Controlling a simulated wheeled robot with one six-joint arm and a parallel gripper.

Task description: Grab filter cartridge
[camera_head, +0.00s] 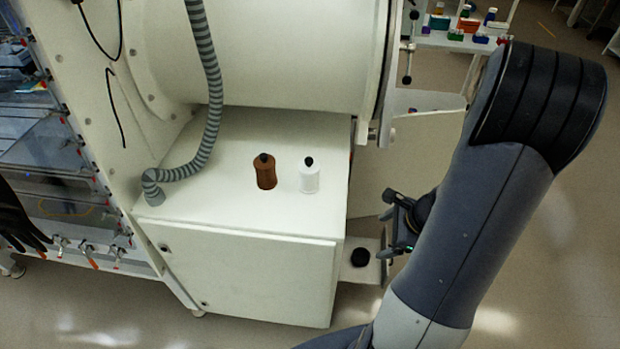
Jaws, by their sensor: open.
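A white cylinder with a black top (309,178) stands upright on top of the white cabinet (240,270), near its right side. A brown bottle with a black cap (265,173) stands upright just left of it, apart from it. A small round black object (360,257) sits on a low pale ledge right of the cabinet. I cannot tell for sure which of these is the filter cartridge. My gripper (387,225) is open and empty, right of the cabinet. In the picture its jaws lie just above and right of the round black object, partly hidden by my arm.
A large white chamber (265,50) overhangs the back of the cabinet top. A ribbed grey hose (211,100) runs down to the cabinet's left side. A shelf with colourful containers (465,38) stands behind. The front of the cabinet top is clear.

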